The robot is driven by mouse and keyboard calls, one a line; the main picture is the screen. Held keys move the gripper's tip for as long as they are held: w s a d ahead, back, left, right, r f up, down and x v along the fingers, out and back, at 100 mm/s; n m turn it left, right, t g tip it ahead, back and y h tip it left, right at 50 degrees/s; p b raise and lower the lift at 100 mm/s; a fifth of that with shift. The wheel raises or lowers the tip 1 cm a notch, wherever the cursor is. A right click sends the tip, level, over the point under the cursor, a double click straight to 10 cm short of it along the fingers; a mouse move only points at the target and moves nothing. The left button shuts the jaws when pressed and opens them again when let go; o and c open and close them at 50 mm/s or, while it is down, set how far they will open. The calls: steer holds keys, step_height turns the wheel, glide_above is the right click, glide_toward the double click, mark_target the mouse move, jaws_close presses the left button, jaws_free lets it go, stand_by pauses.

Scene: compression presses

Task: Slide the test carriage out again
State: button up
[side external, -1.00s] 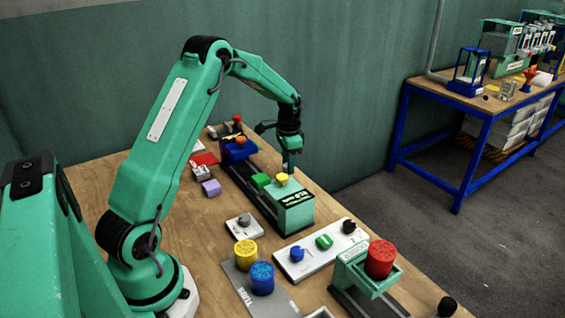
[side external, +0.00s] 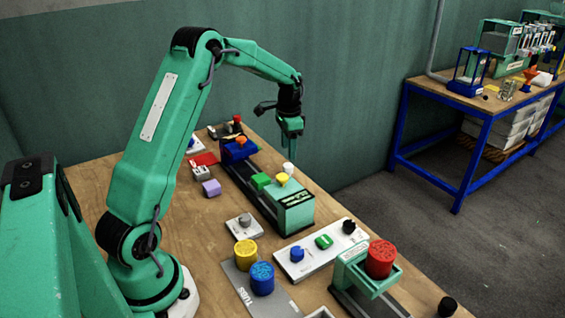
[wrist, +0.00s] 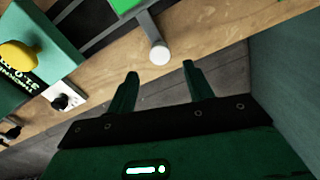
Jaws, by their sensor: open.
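My gripper (side external: 292,141) is open and empty above the far side of the long press rail. Its two fingers (wrist: 160,70) also show in the wrist view, spread apart. A white round knob (wrist: 160,54) lies just ahead of the fingertip gap, apart from both fingers; it also shows in the side view (side external: 288,168). A grey bar joins the knob to a bright green block (side external: 261,180) on the dark rail. The green press housing (side external: 294,212) with a yellow knob (side external: 282,179) stands at the rail's near end. Which part is the test carriage, I cannot tell for sure.
A blue block (side external: 236,152) with an orange knob sits at the rail's far end. A second press with a red cylinder (side external: 380,258), a white control panel (side external: 318,249), and yellow (side external: 246,254) and blue (side external: 262,278) tubs stand nearer. The table edge lies close beyond the white knob.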

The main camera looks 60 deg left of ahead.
steer(key=shift+r, duration=1)
steer(key=shift+s+d+r, duration=0.1)
steer(key=shift+d+r, duration=0.15)
steer(key=shift+r, duration=0.05)
steer(key=s+d+r+n+t, duration=0.1)
steer(key=s+d+r+t, duration=0.2)
steer(key=s+d+r, duration=0.85)
steer(key=s+d+n+t, duration=0.2)
steer(key=s+d, duration=0.8)
steer(key=s, duration=0.3)
steer(key=shift+s+d+t, duration=0.25)
steer(key=shift+s+t, duration=0.05)
steer(key=shift+s, duration=0.1)
